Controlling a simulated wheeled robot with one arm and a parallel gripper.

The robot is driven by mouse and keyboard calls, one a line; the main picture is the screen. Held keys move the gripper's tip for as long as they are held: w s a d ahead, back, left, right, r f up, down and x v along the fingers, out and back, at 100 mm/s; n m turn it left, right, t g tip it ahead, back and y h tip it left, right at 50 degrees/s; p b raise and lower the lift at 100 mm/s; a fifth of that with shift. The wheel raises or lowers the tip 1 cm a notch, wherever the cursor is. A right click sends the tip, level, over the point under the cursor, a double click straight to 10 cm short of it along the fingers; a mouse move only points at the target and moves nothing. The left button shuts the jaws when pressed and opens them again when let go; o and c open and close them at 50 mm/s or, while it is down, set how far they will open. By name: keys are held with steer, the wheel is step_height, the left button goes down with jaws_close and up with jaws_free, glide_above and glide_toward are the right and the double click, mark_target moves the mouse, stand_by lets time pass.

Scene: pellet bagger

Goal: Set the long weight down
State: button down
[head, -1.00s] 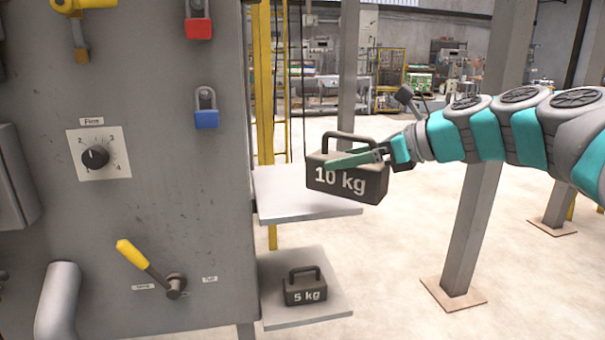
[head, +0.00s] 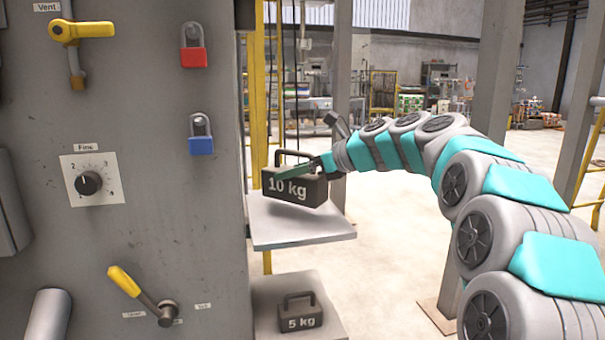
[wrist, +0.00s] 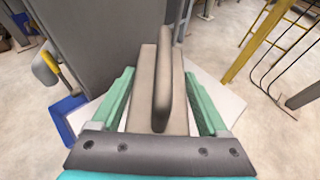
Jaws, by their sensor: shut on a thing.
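The long weight (head: 290,190) is a dark block with a top handle, marked 10 kg.
A 5 kg weight (head: 300,313) stands on the lower shelf (head: 265,300). The grey machine panel (head: 150,250) on the left carries a dial (head: 89,184), a yellow lever (head: 125,281), and red (head: 193,47) and blue (head: 202,144) padlocks. Yellow posts (head: 257,90) stand behind the shelf.

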mark_target(324, 178)
steer(key=shift+f+b, duration=0.3)
steer(key=shift+f, duration=1.35)
jaws_free()
steer(key=shift+f, duration=0.2)
steer(key=shift+r, duration=0.1)
steer(key=v, duration=1.2)
